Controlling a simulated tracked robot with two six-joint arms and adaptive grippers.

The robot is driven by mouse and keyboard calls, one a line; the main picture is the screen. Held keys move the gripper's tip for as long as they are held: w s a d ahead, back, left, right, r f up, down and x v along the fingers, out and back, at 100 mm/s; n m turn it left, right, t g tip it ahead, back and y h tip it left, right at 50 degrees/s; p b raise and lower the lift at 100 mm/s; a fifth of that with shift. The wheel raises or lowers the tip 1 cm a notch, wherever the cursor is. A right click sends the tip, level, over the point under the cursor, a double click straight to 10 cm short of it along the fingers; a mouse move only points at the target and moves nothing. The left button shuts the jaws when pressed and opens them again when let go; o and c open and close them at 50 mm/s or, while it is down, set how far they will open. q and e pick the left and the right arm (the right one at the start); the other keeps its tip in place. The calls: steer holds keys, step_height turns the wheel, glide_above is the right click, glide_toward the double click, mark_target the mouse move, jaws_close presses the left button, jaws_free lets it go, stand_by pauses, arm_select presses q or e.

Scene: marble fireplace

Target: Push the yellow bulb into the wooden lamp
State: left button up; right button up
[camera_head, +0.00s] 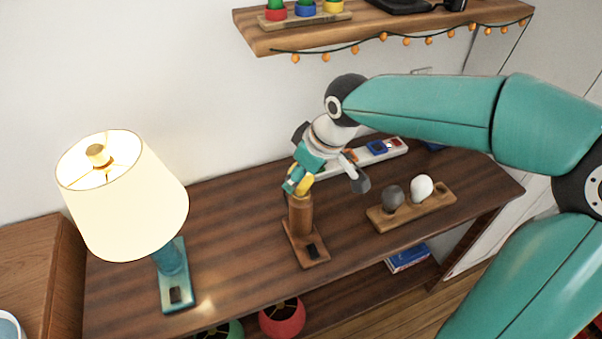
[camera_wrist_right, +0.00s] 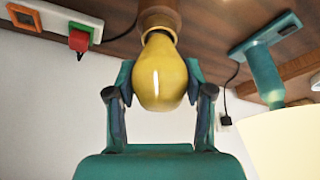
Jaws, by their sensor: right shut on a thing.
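The yellow bulb (camera_head: 305,184) is at the top of the wooden lamp (camera_head: 300,217), which stands on the dark wooden table. My right gripper (camera_head: 296,181) is shut on the bulb from above and partly hides it in the head view. In the right wrist view the yellow bulb (camera_wrist_right: 160,75) sits between the two fingers of the right gripper (camera_wrist_right: 160,88). Its narrow end meets the round opening of the wooden lamp (camera_wrist_right: 159,17); how deep it sits is hard to tell. My left gripper is not in view.
A lit teal lamp (camera_head: 172,265) with a cream shade (camera_head: 125,200) stands left. A wooden holder (camera_head: 437,203) with a grey bulb (camera_head: 393,197) and a white bulb (camera_head: 421,187) is right. A power strip (camera_head: 385,158) lies behind. A shelf (camera_head: 400,25) hangs above.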

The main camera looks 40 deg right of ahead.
steer(key=o, duration=1.2)
steer(key=shift+f, duration=0.1)
